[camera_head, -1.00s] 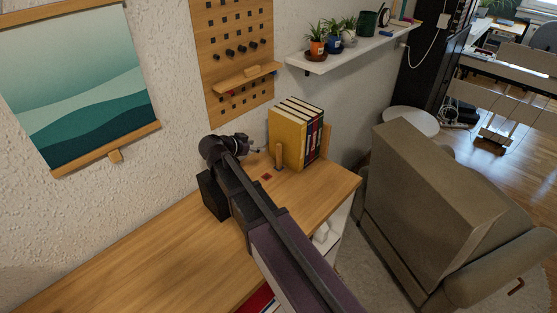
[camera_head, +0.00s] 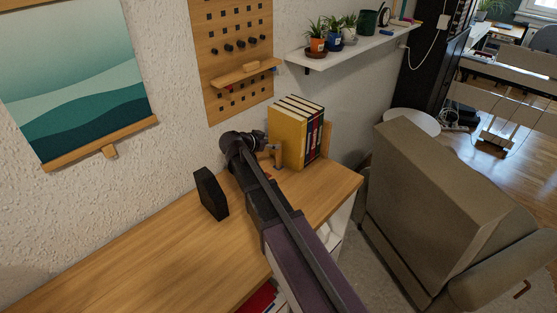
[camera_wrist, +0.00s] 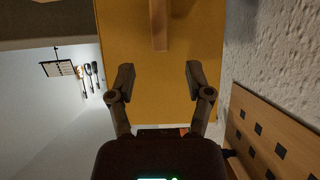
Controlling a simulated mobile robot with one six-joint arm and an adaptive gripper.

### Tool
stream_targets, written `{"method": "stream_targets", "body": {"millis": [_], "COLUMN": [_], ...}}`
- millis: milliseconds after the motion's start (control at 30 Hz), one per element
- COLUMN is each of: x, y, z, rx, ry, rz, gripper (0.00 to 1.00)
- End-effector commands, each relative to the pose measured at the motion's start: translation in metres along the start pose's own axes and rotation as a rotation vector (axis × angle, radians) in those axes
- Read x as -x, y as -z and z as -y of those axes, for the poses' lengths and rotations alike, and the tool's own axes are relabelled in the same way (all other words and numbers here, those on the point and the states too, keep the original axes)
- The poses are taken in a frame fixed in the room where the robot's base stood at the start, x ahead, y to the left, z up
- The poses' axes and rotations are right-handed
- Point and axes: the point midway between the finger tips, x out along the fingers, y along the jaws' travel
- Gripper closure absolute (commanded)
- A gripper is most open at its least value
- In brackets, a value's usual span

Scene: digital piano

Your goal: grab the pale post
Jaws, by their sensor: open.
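The pale post (camera_head: 278,154) is a short wooden upright on the desk, just in front of the yellow book. My gripper (camera_head: 264,146) is beside it on the left, and its fingers partly hide it in the head view. In the wrist view the post (camera_wrist: 160,25) shows at the top centre against the yellow book. My gripper (camera_wrist: 160,78) is open there, with its two fingers apart and nothing between them. The post lies beyond the fingertips, roughly in line with the gap.
A row of books led by the yellow book (camera_head: 287,137) stands right behind the post. A black box (camera_head: 211,193) stands on the desk (camera_head: 150,262) to the left. A pegboard (camera_head: 236,95) hangs on the wall, and a grey armchair (camera_head: 435,200) is at the right.

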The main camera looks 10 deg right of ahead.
Motion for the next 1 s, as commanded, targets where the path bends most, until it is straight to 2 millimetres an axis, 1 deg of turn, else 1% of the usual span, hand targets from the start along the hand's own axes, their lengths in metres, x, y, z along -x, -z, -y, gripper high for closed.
{"method": "stream_targets", "body": {"millis": [167, 267, 600, 700, 1000], "x": [-0.001, -0.006, -0.042, -0.050, -0.052], "y": [0.000, -0.002, -0.004, -0.003, -0.002], "z": [0.000, 0.000, 0.001, 0.001, 0.000], "rx": [0.000, 0.000, -0.002, -0.001, 0.000], "ry": [0.000, -0.001, -0.001, 0.000, 0.000], "rz": [0.000, 0.000, 0.001, 0.001, 0.000], "gripper": [0.34, 0.34, 0.34, 0.34, 0.34]}}
